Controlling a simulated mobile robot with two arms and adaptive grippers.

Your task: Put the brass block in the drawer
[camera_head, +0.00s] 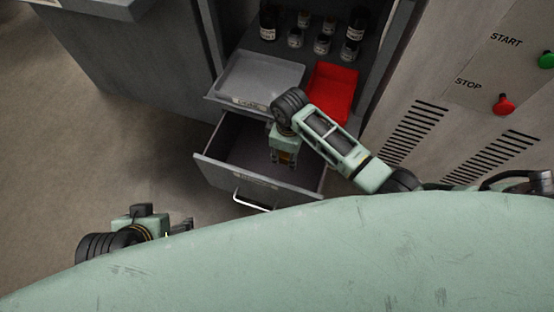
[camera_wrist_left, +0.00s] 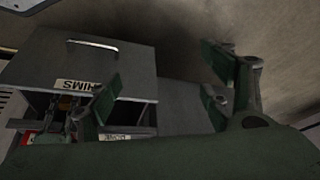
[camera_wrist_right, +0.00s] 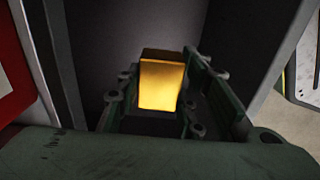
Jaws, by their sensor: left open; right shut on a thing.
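The brass block (camera_wrist_right: 162,82) is a gold-coloured block held between the fingers of my right gripper (camera_wrist_right: 165,100) in the right wrist view. In the head view my right gripper (camera_head: 286,158) points down inside the outline of the open drawer (camera_head: 226,148), near its right side. The block shows there only as a small dark golden patch. I cannot tell whether it touches the drawer floor. My left gripper (camera_wrist_left: 170,90) is open and empty, out to the left of the drawer in the head view. The drawer front, with a label and handle, also shows in the left wrist view (camera_wrist_left: 85,65).
A grey tray (camera_head: 232,99) and a red tray (camera_head: 352,92) sit above the drawer. Several dark bottles (camera_head: 268,24) stand behind them. A panel with a green button (camera_head: 546,61) and a red button (camera_head: 503,104) is at right. Open floor lies at left.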

